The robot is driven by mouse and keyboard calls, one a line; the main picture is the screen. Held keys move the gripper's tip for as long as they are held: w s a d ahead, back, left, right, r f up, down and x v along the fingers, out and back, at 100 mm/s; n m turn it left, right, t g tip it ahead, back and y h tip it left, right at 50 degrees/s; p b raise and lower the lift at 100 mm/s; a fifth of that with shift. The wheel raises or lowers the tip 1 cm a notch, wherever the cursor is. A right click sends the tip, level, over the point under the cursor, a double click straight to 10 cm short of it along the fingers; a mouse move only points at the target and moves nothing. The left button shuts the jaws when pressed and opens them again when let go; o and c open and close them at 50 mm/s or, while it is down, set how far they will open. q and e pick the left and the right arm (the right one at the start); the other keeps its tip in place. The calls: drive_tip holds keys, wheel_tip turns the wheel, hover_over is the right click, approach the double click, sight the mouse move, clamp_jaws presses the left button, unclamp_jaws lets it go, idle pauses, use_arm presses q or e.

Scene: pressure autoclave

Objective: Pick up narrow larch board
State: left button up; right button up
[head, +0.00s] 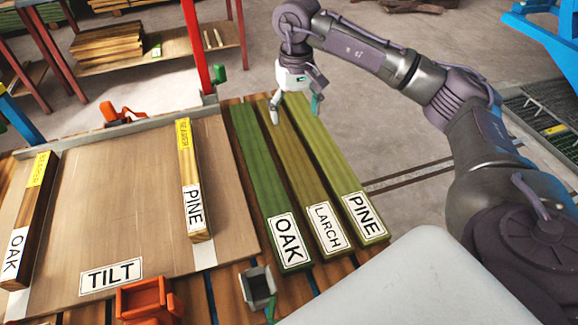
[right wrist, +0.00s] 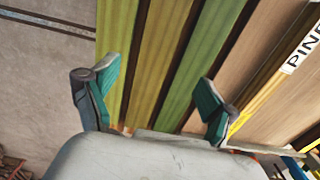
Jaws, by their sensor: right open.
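The narrow larch board (head: 303,172) is an olive strip labelled LARCH, lying between the green OAK board (head: 261,165) and the lighter green PINE board (head: 336,158). My right gripper (head: 295,108) is open and empty above the far ends of these boards, its fingers spread across them. In the right wrist view my right gripper (right wrist: 155,82) straddles the larch board (right wrist: 160,50), with the pine board (right wrist: 123,45) to its left and the oak board (right wrist: 205,55) to its right. I see no contact with the board. My left gripper is not in view.
A TILT panel (head: 130,220) lies left of the boards, bearing brown OAK (head: 27,210) and PINE (head: 192,180) boards. Orange clamps (head: 148,299) and a red post (head: 196,45) stand near it. A shelf with stacked wood (head: 108,45) is behind.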

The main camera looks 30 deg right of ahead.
hover_over(295, 158)
drive_tip(key=f, duration=0.8)
drive_tip(key=shift+w+a+f+b, duration=0.1)
drive_tip(key=shift+a+f+b, duration=0.1)
drive_tip(key=shift+b, duration=0.2)
wheel_tip(295, 158, down, 6)
drive_tip(key=shift+d+r, duration=0.1)
drive_tip(key=shift+d, duration=0.05)
drive_tip(key=shift+f, duration=0.2)
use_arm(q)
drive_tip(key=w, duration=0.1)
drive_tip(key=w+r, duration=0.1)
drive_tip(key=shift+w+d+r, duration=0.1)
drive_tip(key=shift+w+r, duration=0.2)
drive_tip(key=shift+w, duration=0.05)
use_arm(e)
drive_tip(key=c, duration=1.5)
drive_tip(key=shift+r, duration=0.1)
